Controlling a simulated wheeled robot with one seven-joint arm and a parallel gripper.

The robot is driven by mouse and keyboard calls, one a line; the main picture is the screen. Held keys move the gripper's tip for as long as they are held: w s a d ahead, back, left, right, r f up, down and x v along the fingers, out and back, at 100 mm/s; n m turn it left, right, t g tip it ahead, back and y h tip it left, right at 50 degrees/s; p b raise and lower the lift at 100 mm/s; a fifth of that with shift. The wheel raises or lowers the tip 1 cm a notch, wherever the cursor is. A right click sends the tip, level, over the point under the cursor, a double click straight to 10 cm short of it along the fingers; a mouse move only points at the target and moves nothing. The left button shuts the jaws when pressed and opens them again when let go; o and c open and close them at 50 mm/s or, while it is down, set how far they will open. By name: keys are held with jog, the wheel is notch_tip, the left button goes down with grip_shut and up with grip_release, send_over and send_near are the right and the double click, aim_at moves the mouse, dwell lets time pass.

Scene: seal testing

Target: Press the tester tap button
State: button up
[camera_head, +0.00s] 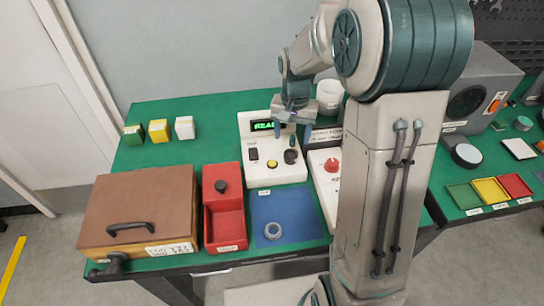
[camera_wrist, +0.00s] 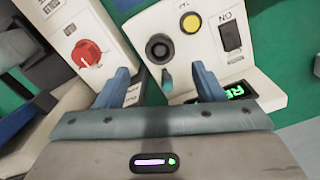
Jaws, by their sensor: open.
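The tester (camera_head: 262,173) is a white box with a lit green display, left of my arm in the head view. Its face carries a yellow button (camera_head: 271,163), a black switch (camera_head: 253,154) and a round black knob (camera_head: 290,156). In the wrist view the yellow button (camera_wrist: 190,23) lies beyond my fingertips, between the black knob (camera_wrist: 159,48) and the switch (camera_wrist: 231,37). A small teal peg (camera_wrist: 168,80) stands between my fingers in that picture. My gripper (camera_head: 292,126) is open, pointing down over the tester's back right part; it also shows in the wrist view (camera_wrist: 160,70). Contact cannot be told.
A second white box with a red knob (camera_head: 331,165) stands close right of the tester. A red tray (camera_head: 224,221), a blue mat (camera_head: 294,208) with a grey ring (camera_head: 273,230) and a brown case (camera_head: 128,205) are in front and left. A white cup (camera_head: 329,93) stands behind.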

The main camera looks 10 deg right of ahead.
dwell(0.4)
grip_shut()
dwell(1.6)
